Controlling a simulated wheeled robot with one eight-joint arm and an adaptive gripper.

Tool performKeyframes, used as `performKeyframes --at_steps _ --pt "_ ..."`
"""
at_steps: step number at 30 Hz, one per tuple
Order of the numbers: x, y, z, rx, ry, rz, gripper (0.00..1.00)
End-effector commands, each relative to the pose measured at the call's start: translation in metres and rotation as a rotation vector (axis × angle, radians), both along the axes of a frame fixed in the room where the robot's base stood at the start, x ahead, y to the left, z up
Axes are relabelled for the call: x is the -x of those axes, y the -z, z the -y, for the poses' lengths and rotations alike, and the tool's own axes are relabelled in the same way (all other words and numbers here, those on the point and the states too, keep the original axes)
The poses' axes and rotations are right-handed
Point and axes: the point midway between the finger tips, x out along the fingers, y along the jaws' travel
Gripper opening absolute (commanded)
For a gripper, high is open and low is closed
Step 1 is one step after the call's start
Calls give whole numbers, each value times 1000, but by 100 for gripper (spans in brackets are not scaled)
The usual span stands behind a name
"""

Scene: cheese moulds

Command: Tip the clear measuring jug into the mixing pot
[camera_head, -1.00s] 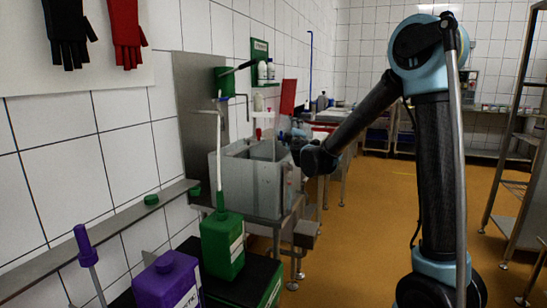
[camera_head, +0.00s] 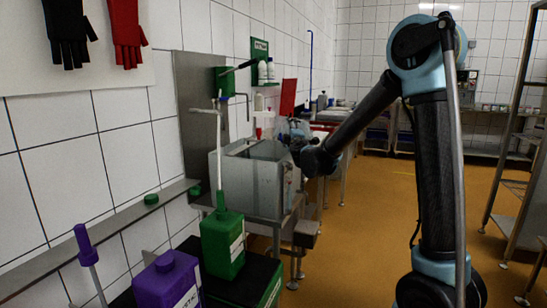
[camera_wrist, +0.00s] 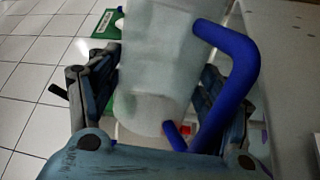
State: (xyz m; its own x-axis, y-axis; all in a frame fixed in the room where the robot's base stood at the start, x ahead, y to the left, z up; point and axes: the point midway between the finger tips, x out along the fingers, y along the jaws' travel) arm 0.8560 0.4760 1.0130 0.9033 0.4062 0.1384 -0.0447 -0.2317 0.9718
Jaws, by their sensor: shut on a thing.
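The clear measuring jug (camera_wrist: 160,75) fills the middle of the wrist view. It is frosted and see-through, with a bent blue handle (camera_wrist: 240,50) on its right. My gripper (camera_wrist: 158,62) has a finger on each side of the jug's body and is shut on it. In the head view my gripper (camera_head: 293,137) is small and partly hidden by my wrist, near the far right edge of the steel sink. I cannot make out the mixing pot in either view. The jug's contents are not clear.
The steel sink (camera_head: 236,190) stands against the tiled wall. A green can (camera_head: 222,245) and a purple can (camera_head: 167,283) stand in front at the lower left. A metal rack (camera_head: 512,180) is at the right. The orange floor between is clear.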

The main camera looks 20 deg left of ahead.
Motion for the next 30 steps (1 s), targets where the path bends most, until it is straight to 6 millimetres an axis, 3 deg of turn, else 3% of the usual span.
performKeyframes --at_steps 30 --pt "2 5 -5 125 0 60 36"
